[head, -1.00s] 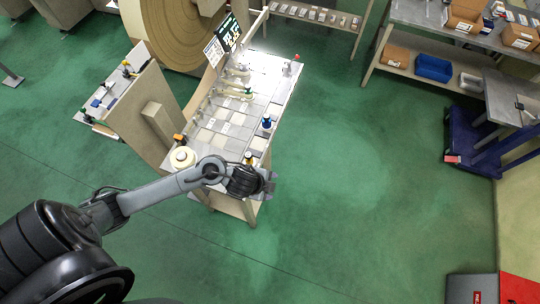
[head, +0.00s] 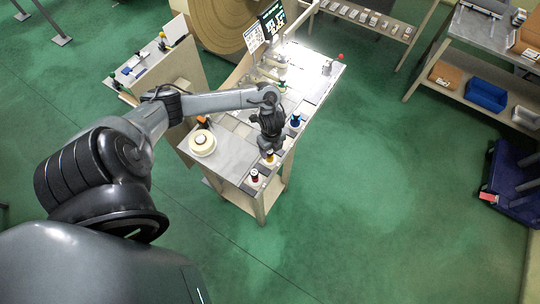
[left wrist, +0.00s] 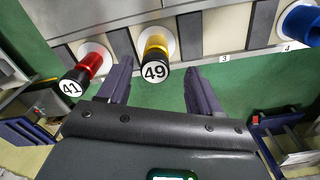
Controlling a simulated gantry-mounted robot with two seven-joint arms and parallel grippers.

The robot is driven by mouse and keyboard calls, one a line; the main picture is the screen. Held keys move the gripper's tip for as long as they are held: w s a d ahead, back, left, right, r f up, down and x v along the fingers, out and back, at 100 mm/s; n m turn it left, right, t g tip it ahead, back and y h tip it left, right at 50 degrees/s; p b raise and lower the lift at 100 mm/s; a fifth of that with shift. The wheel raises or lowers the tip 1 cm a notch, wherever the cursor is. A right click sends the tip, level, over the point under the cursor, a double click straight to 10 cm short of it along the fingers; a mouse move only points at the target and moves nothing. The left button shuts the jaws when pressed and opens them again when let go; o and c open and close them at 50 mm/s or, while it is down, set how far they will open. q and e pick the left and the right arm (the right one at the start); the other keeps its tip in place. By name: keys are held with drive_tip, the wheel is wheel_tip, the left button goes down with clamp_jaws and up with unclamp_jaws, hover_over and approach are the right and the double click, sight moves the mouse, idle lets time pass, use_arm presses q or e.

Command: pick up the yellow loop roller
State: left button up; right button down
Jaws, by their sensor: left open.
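The yellow loop roller (left wrist: 154,52), with a black-rimmed end marked 49, stands out from a white round base in the left wrist view. In the head view the yellow roller (head: 270,158) shows at the table's right edge, just below my left gripper (head: 269,147). In the left wrist view the open fingers of my left gripper (left wrist: 158,68) lie on either side of the roller's end, with gaps visible. Whether the fingers reach its depth is unclear. My right gripper is not in view.
A red roller (left wrist: 91,64) marked 41 stands left of the yellow one in the left wrist view. A blue roller (left wrist: 304,24) is at the upper right. A white spool (head: 202,143) sits on the table's left part. Green floor lies open to the right.

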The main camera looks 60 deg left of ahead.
sight(270, 155)
use_arm(q)
drive_tip(key=shift+s+a+f, duration=0.1)
drive_tip(key=shift+s+f, duration=0.05)
drive_tip(key=shift+f, duration=1.2)
drive_tip(key=shift+s+a+f, duration=0.1)
drive_tip(key=shift+s+f, duration=0.05)
drive_tip(key=shift+f, duration=1.15)
drive_tip(key=c, duration=1.2)
drive_tip(key=shift+r, duration=0.15)
